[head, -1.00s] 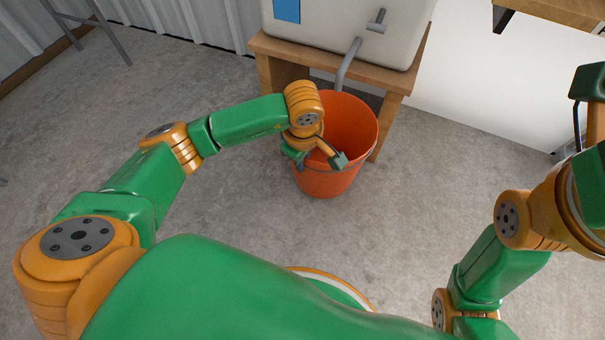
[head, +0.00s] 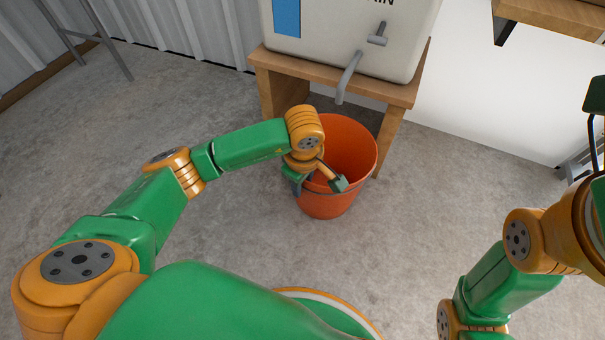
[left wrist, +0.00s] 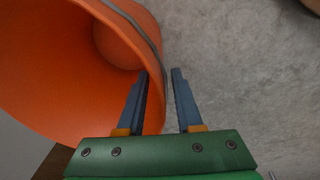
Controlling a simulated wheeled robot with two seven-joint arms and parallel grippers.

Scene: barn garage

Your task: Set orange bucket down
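The orange bucket (head: 352,142) is upright in front of the wooden stand. I cannot tell whether its bottom touches the floor. My left gripper (head: 328,178) is at the bucket's near left side, gripping its rim. In the left wrist view, the fingers (left wrist: 161,75) straddle the rim, one over the inside and one outside, and the bucket (left wrist: 60,70) fills the left, with a grey band along its edge. The bucket's inside looks empty where it shows. My right arm (head: 515,260) is at the right; its gripper's fingers do not show.
A white water container (head: 330,35) with a grey spigot (head: 347,80) stands on the wooden stand (head: 400,95). A metal-legged stool (head: 105,45) is at the upper left. A wooden shelf (head: 555,18) is at the upper right. Grey concrete floor (head: 235,235) is free around the bucket.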

